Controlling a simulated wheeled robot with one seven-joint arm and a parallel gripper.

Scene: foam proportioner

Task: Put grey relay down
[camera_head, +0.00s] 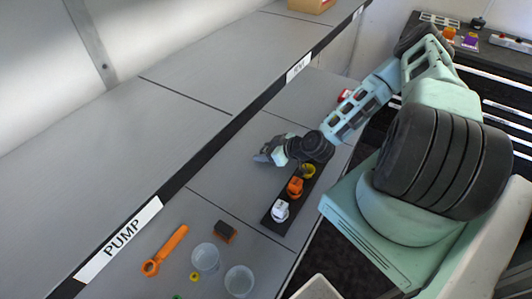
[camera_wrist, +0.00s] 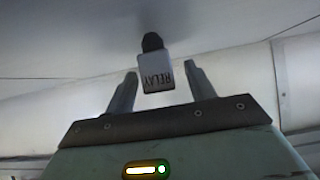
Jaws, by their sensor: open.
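The grey relay (camera_wrist: 154,76), a small block lettered RELAY with a black end, shows in the wrist view between my two fingers. My gripper (camera_wrist: 160,72) is open, with a visible gap between the relay and each finger. The relay is in front of a grey surface; whether it rests on it I cannot tell. In the head view my gripper (camera_head: 264,157) is low over the grey shelf (camera_head: 228,165), left of the black strip. The relay cannot be made out clearly there.
A black strip (camera_head: 270,222) holds a white part (camera_head: 280,210), an orange part (camera_head: 295,187) and a yellow part (camera_head: 308,171). An orange wrench (camera_head: 163,252), two clear cups (camera_head: 205,257) and a black-and-orange block (camera_head: 224,232) lie nearer. Shelf left of my gripper is clear.

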